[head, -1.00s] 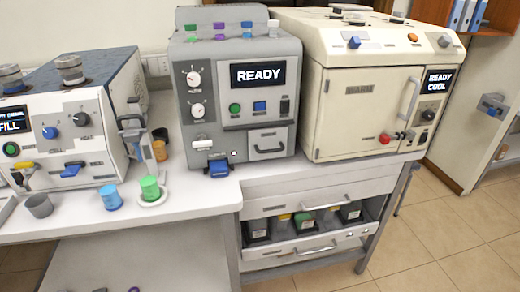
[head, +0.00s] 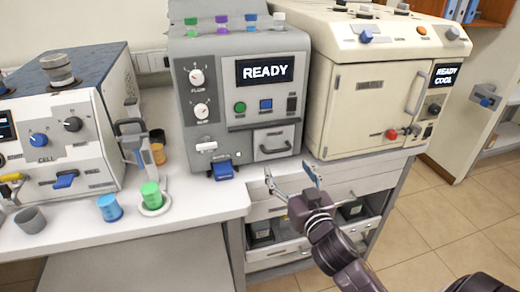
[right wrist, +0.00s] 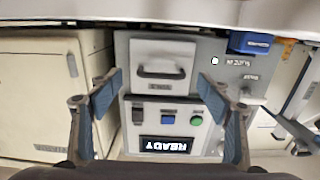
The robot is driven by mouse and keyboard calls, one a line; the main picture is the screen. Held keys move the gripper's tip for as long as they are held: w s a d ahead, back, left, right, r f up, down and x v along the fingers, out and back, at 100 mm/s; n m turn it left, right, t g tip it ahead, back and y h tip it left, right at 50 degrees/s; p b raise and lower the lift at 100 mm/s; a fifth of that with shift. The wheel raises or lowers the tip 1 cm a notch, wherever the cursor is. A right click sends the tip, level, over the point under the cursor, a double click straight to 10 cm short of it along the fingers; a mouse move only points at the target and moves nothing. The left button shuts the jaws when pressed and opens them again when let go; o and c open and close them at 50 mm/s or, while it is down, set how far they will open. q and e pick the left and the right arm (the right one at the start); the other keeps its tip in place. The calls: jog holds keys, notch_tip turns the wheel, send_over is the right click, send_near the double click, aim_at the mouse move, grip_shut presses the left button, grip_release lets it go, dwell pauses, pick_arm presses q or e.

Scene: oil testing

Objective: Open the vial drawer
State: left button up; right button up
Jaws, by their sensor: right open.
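The grey machine (head: 220,110) with a READY screen has a small drawer front with a dark handle (head: 273,148) at its lower right, and this drawer looks closed. In the right wrist view the drawer front (right wrist: 165,48) shows upside down, its handle (right wrist: 160,73) between my finger pads; its small label is unreadable. My right gripper (head: 289,180) is open and empty, below and in front of this drawer, over the bench's front edge. It also shows open in the right wrist view (right wrist: 161,88), with no contact visible. My left gripper is not in view.
A blue-tabbed part (head: 223,170) sticks out left of the drawer. Under the bench, a lower drawer holding dark containers (head: 262,231) stands partly behind my right arm. A cream oven (head: 367,105) is at right; green (head: 151,195) and blue (head: 109,208) cups stand at left.

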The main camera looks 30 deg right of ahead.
aim_at(279, 150)
jog(key=shift+r+p+x, duration=0.2)
jog(key=shift+r+x, duration=0.1)
jog(key=shift+x, duration=0.95)
jog(key=shift+r+p+x, duration=0.25)
jog(key=shift+r+x, duration=0.05)
jog(key=shift+x, duration=1)
jog(key=shift+r+p+x, duration=0.2)
jog(key=shift+r+x, duration=0.05)
jog(key=shift+x, duration=1)
jog(key=shift+a, duration=0.1)
jog(key=shift+c, duration=0.3)
jog(key=c, duration=1.3)
